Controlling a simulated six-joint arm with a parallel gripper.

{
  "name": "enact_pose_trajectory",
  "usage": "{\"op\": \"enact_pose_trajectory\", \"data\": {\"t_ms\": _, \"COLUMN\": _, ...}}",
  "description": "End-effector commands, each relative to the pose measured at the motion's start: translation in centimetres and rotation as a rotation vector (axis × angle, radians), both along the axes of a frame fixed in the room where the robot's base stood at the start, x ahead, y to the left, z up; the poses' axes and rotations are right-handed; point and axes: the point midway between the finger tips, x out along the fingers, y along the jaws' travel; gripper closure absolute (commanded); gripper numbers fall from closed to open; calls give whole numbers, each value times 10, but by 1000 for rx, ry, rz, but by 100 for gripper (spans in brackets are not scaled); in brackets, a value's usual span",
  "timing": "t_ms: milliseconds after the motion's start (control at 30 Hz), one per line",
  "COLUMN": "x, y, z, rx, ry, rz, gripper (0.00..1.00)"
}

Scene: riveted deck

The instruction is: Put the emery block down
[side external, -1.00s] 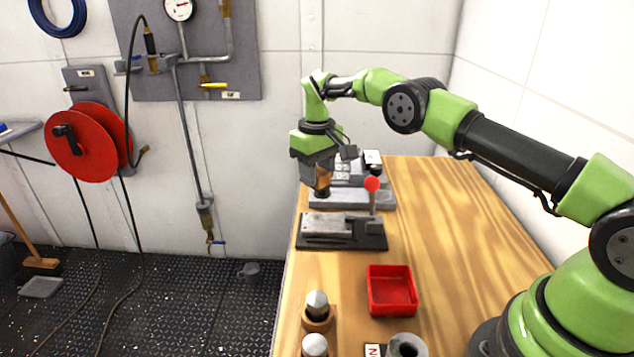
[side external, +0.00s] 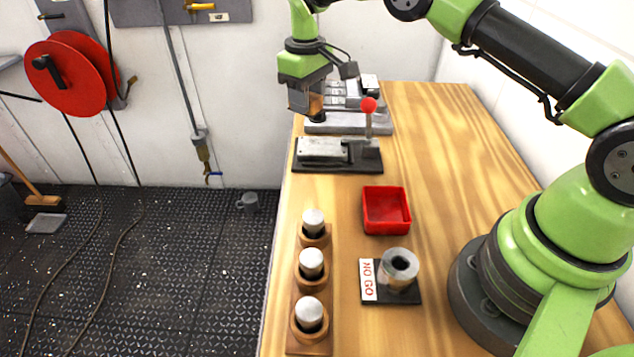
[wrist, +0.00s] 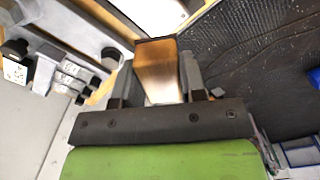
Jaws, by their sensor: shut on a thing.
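The emery block (wrist: 158,75) is a brown block held between the two grey fingers of my gripper (wrist: 160,85) in the wrist view. In the side view a small brown part of the block (side external: 316,104) shows at my gripper (side external: 308,106). My gripper is shut on it, over the far left part of the wooden bench (side external: 440,150), behind the toggle clamp. Whether the block touches anything beneath it, I cannot tell.
A red-knobbed clamp on a dark plate (side external: 337,155) stands in front of my gripper, with a grey device (side external: 350,122) behind. A red tray (side external: 386,211), a NO GO gauge stand (side external: 390,278) and a wooden rack of metal plugs (side external: 313,262) are nearer.

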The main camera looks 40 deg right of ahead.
Motion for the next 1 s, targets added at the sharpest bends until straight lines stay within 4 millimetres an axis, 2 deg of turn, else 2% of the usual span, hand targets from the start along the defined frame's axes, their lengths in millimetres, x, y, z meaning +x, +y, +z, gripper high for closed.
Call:
{"op": "enact_pose_trajectory", "data": {"t_ms": 300, "x": -51, "y": 46, "z": -2, "rx": 4, "ry": 3, "rz": 349, "gripper": 81}}
{"op": "enact_pose_trajectory", "data": {"t_ms": 600, "x": -101, "y": 68, "z": -4, "rx": 12, "ry": -5, "rz": 560, "gripper": 81}}
{"op": "enact_pose_trajectory", "data": {"t_ms": 767, "x": -112, "y": 71, "z": -10, "rx": 13, "ry": -4, "rz": 599, "gripper": 81}}
{"op": "enact_pose_trajectory", "data": {"t_ms": 1000, "x": -114, "y": 71, "z": -52, "rx": 14, "ry": -2, "rz": 602, "gripper": 81}}
